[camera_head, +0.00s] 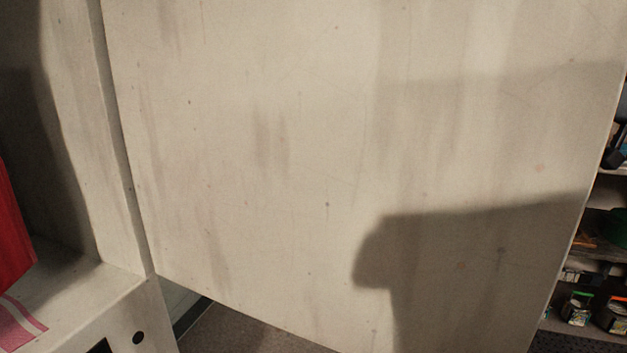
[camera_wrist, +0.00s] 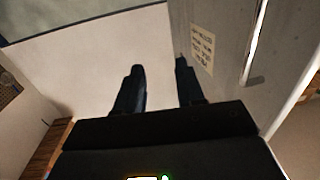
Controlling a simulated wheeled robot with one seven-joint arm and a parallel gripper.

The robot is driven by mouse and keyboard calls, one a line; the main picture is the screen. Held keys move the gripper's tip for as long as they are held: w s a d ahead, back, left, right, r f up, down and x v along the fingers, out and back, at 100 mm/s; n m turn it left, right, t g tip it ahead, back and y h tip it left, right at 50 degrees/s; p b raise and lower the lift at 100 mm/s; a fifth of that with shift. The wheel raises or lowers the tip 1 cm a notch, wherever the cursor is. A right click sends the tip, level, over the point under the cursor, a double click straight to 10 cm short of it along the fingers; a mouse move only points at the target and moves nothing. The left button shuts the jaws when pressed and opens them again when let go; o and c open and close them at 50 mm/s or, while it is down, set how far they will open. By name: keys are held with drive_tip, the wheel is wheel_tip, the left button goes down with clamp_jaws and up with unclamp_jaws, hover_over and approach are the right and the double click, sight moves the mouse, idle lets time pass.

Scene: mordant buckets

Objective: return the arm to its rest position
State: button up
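My gripper (camera_wrist: 160,72) shows in the wrist view, with two dark fingers spread apart and nothing between them. A pale floor or wall surface lies behind the fingers. A grey panel (camera_wrist: 228,50) with a small printed label (camera_wrist: 202,48) stands close to the right finger; I cannot tell whether they touch. The gripper and arm do not show in the head view, though a dark shadow falls on the large pale panel there.
A large stained off-white panel (camera_head: 300,130) fills most of the head view. At left are a red object (camera_head: 12,225) and a pink-striped cloth (camera_head: 20,325) on a pale ledge. Shelves with jars (camera_head: 577,308) stand at far right. Dark floor (camera_head: 235,335) shows below the panel.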

drive_tip(key=w+a+f+m+t+h, duration=0.1)
drive_tip(key=a+f+m+t+h, duration=0.15)
drive_tip(key=f, duration=0.65)
drive_tip(key=a+f+m+t+h, duration=0.15)
drive_tip(key=f+m, duration=0.25)
drive_tip(key=f, duration=0.5)
drive_tip(key=w+a+f+m+t+h, duration=0.15)
drive_tip(key=f+m, duration=0.25)
drive_tip(key=f, duration=0.4)
drive_tip(key=s+a+f+m+t+h, duration=0.1)
drive_tip(key=s+a+f+m+h, duration=0.2)
drive_tip(key=s+f, duration=0.65)
drive_tip(key=s+f+m+t+h, duration=0.2)
drive_tip(key=s+f+m+h, duration=0.35)
drive_tip(key=f, duration=0.75)
drive_tip(key=s+a+r+n+h, duration=0.15)
drive_tip(key=s+h, duration=0.25)
drive_tip(key=s, duration=2.3)
drive_tip(key=s+a+r+n+t, duration=0.1)
drive_tip(key=s+r+n+t, duration=0.1)
drive_tip(key=s+r, duration=0.85)
wheel_tip(320, 180, up, 10)
drive_tip(key=p, duration=1)
drive_tip(key=shift+w+y, duration=0.3)
drive_tip(key=shift+w, duration=0.15)
